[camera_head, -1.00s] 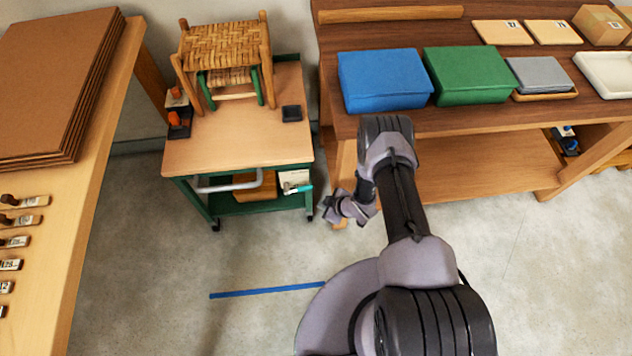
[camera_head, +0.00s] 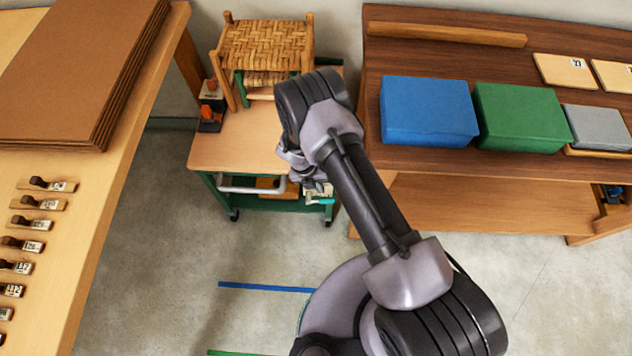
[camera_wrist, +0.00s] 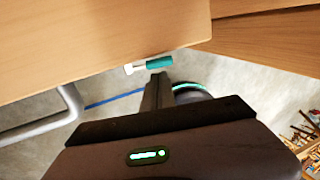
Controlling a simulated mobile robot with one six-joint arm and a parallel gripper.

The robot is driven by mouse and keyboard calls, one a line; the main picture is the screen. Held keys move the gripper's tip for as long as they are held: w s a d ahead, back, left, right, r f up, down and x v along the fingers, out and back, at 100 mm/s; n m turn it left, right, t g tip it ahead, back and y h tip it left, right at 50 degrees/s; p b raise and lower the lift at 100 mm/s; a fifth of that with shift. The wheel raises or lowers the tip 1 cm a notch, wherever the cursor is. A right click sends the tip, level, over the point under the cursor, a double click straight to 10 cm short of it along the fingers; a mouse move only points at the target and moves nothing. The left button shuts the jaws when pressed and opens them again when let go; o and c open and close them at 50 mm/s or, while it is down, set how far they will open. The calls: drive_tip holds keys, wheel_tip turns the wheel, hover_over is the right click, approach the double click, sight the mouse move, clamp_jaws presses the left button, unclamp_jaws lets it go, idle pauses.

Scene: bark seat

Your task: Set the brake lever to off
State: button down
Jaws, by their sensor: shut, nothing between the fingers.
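The brake lever appears to be the teal-tipped handle (camera_head: 322,201) at the front right of the green cart (camera_head: 268,203), below its wooden top. In the wrist view the teal grip (camera_wrist: 159,62) with a pale stem shows just under the edge of the wooden top (camera_wrist: 90,40). My gripper (camera_head: 316,186) is shut and empty, near the cart's front right corner and close to the lever in the head view. In the wrist view my fingers (camera_wrist: 158,80) point toward the teal grip. I cannot tell whether they touch it. Any off marking is unreadable.
A woven stool (camera_head: 265,45) stands on the cart top. A white handle bar (camera_head: 250,187) runs along the cart's front. A dark-topped bench with blue (camera_head: 428,110) and green (camera_head: 520,117) boxes stands close on the right. Open floor (camera_head: 170,240) lies in front.

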sight(324, 199)
drive_tip(key=b+x, duration=0.2)
drive_tip(key=x, duration=0.5)
drive_tip(key=shift+d+f+b, duration=0.1)
drive_tip(key=shift+f+b, duration=0.15)
drive_tip(key=shift+b, duration=0.1)
drive_tip(key=shift+s+d+f+y+b, duration=0.1)
drive_tip(key=shift+d+f+y+b, duration=0.3)
drive_tip(key=shift+f+y, duration=0.3)
drive_tip(key=shift+s, duration=0.1)
drive_tip(key=shift+s+f, duration=0.1)
wheel_tip(324, 199, up, 15)
drive_tip(key=a+p, duration=0.2)
drive_tip(key=p, duration=0.5)
drive_tip(key=shift+w+a+p, duration=0.2)
drive_tip(key=shift+w+p, duration=0.1)
drive_tip(key=shift+w, duration=0.05)
